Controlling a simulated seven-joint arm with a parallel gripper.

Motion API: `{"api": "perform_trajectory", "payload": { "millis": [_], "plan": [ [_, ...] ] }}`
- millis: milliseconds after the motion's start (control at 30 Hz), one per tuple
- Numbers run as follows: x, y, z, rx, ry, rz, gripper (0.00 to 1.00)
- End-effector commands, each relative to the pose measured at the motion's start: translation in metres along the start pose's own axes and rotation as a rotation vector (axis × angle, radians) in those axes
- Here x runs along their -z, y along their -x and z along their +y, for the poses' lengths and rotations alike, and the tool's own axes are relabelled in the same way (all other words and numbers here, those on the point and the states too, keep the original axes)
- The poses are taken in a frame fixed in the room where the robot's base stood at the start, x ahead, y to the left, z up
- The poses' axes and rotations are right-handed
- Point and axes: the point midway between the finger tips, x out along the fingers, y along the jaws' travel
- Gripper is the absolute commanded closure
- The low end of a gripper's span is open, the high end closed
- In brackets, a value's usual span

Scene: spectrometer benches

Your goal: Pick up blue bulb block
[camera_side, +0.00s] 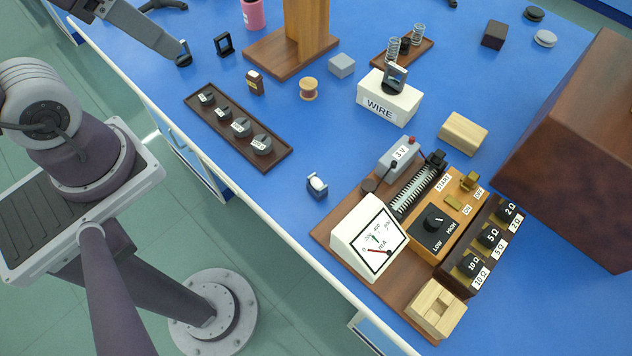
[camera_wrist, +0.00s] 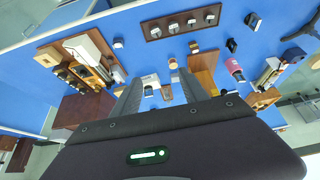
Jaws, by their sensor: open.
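In the wrist view the block (camera_wrist: 118,44) is small, in the upper left, beyond the tips of my fingers. My gripper (camera_wrist: 159,77) shows in the wrist view with its two dark fingers spread and nothing between them. It is well apart from the block.
A wooden circuit board with a white meter (camera_side: 369,238) stands right of the block. A dark tray of weights (camera_side: 192,103) lies to its upper left. A WIRE box (camera_side: 389,98), spool (camera_side: 309,89) and wooden post (camera_side: 305,30) stand farther back. Bare table surrounds the block.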

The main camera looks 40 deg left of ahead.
Motion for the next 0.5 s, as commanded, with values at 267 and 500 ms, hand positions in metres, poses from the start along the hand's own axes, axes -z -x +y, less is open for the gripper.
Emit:
{"api": "perform_trajectory", "payload": {
  "millis": [267, 500],
  "plan": [
    [0.0, 0.0, 0.0, 0.0, 0.001, -0.001, 0.51],
    [0.037, -0.065, 0.021, 0.014, 0.296, -0.161, 0.51]
  ]
}}
